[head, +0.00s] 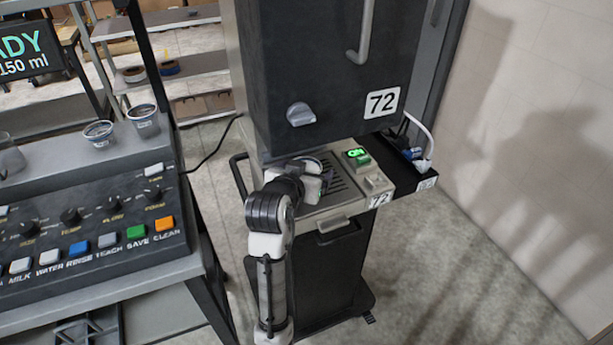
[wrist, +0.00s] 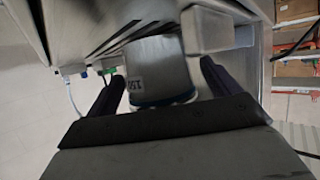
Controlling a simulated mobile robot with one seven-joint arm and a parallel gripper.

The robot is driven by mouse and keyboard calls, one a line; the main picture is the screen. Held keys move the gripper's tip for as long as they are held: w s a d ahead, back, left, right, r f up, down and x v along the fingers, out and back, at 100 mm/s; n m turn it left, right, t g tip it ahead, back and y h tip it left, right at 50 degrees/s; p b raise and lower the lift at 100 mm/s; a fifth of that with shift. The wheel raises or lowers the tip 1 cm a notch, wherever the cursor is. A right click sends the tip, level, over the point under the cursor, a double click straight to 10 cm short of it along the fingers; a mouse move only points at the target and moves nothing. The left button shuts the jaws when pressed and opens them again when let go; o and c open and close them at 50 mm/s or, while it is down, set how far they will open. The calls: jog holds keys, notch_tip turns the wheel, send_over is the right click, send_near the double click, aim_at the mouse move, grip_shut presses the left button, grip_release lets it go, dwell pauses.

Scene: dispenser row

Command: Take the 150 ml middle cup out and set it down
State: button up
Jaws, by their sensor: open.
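A pale grey cup (wrist: 160,68) with a dark "150" mark and a blue rim band sits between the fingers of my gripper (wrist: 162,75) in the wrist view. My gripper is open, with one dark finger on each side of the cup; I cannot tell whether either touches it. In the head view my gripper (head: 312,180) reaches in over the slotted drip tray (head: 342,180) of the dispenser marked 72 (head: 325,75). The cup cannot be made out there, hidden by my gripper and arm.
A green-lit switch (head: 356,153) sits right of the drip tray. A knob (head: 300,114) hangs above my gripper. On the left, small clear cups (head: 99,133) stand on a button console (head: 80,240). A black side shelf (head: 408,172) holds cables.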

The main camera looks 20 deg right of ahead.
jog(key=c, duration=1)
jog(key=shift+c, duration=1.2)
jog(key=shift+r, duration=0.1)
